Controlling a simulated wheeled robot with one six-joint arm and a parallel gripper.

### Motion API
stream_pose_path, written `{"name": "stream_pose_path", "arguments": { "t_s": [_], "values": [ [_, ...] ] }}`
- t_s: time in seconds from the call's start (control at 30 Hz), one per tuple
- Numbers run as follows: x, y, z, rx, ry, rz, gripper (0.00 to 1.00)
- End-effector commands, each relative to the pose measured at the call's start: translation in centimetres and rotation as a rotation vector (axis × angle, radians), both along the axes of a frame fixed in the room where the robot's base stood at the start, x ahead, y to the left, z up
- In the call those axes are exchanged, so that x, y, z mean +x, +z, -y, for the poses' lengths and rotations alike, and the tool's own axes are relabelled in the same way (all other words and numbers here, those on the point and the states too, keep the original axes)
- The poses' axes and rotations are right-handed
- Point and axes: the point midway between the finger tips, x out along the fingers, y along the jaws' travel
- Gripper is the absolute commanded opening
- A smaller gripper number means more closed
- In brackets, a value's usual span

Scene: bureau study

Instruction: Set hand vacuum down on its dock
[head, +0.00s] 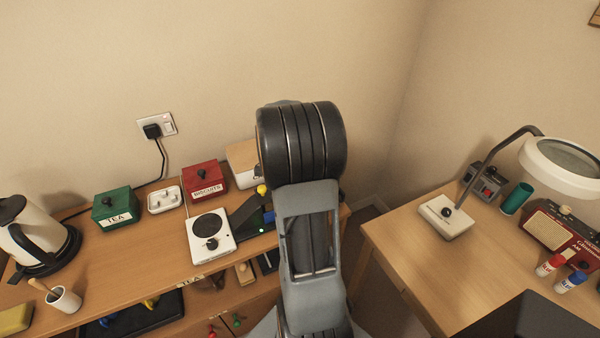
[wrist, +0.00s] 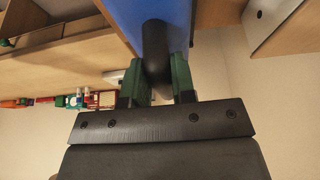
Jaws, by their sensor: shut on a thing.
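In the wrist view my gripper (wrist: 158,82) has its two green-padded fingers closed on a dark round handle (wrist: 156,48). The handle joins a large blue body (wrist: 185,14), which I take to be the hand vacuum; it runs out of the top of the picture. In the head view my own arm hides the gripper and most of what it holds. A dark sloping piece (head: 246,213) and a small blue part (head: 268,217) show just left of my arm on the left desk; I cannot tell whether either is the dock.
The left desk (head: 120,270) holds a kettle (head: 30,235), green tea tin (head: 115,206), red biscuit tin (head: 204,180) and white hot plate (head: 210,236). The right desk (head: 400,232) carries a magnifier lamp (head: 446,217) and red radio (head: 555,232). A gap separates the desks.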

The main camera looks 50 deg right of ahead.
Motion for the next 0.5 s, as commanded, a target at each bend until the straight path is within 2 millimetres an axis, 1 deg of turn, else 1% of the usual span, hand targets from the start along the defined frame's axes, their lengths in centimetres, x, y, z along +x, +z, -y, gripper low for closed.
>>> {"name": "stream_pose_path", "arguments": {
  "t_s": [0.03,0.07,0.1,0.33,0.5],
  "values": [
    [0.06,0.20,0.06,-0.003,0.001,0.003,0.00],
    [0.06,0.19,0.06,-0.003,0.001,0.003,0.27],
    [0.07,0.18,0.05,-0.002,0.001,0.003,0.31],
    [0.02,0.08,0.02,-0.002,0.001,0.001,0.53],
    [0.02,0.04,0.01,0.000,0.000,0.001,0.54]
  ]
}}
